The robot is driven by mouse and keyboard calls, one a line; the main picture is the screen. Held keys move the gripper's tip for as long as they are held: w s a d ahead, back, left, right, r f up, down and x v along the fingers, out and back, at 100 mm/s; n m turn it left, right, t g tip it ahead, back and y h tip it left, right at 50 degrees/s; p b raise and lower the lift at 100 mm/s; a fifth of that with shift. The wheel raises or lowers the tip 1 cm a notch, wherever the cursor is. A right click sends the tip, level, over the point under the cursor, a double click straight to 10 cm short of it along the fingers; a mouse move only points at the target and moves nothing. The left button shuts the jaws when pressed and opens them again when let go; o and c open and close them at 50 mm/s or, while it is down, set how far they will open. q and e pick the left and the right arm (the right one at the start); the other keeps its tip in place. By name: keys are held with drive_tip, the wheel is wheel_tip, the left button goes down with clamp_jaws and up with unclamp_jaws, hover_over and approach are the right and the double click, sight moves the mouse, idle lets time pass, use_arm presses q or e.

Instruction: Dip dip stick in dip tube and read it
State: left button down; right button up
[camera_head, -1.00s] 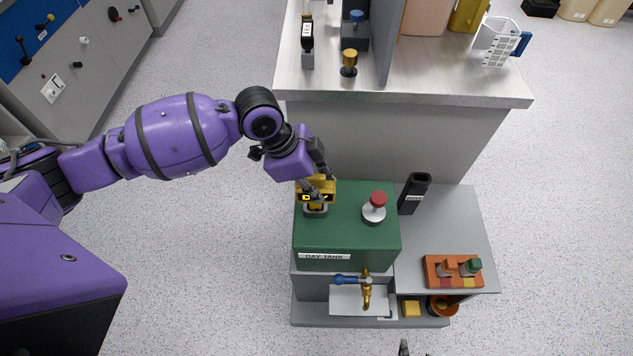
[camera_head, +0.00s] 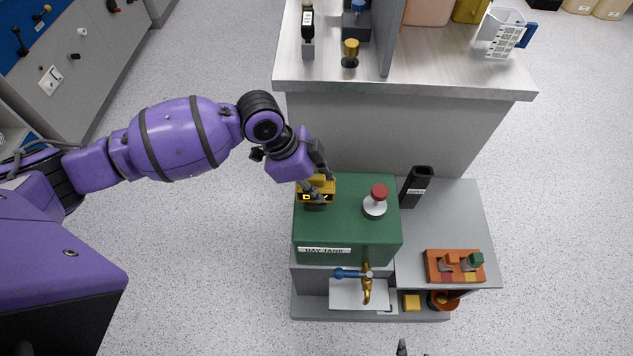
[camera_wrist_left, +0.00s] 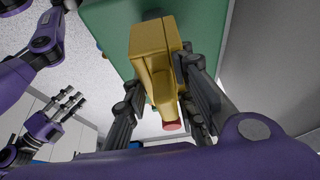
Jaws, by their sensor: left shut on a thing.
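A yellow block with a dark window and small bright marks, apparently the dip stick's handle (camera_head: 316,196), sits low over the left part of the green day tank (camera_head: 350,228). My left gripper (camera_head: 323,186) is shut on it from above. In the left wrist view the yellow handle (camera_wrist_left: 152,50) is between the fingers, with a round red end. The stick's lower part and the dip tube beneath are hidden. Only a fingertip of my right gripper (camera_head: 402,348) shows at the bottom edge; the left wrist view shows its spread, empty fingers (camera_wrist_left: 68,108).
A red-topped knob (camera_head: 376,201) stands on the tank. A black holder (camera_head: 416,187) stands to its right. An orange rack (camera_head: 437,270) holds small capped items. A blue-handled brass tap (camera_head: 367,285) is on the front. A counter (camera_head: 430,82) rises behind.

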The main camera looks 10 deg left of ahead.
use_arm(q)
drive_tip(key=shift+f+b, duration=0.4)
drive_tip(key=shift+f, duration=0.8)
drive_tip(key=c, duration=1.4)
unclamp_jaws()
use_arm(e)
drive_tip(key=shift+s+d+f, duration=0.15)
drive_tip(key=shift+s+f, duration=0.3)
drive_tip(key=shift+f, duration=0.1)
use_arm(q)
drive_tip(key=v, duration=1.2)
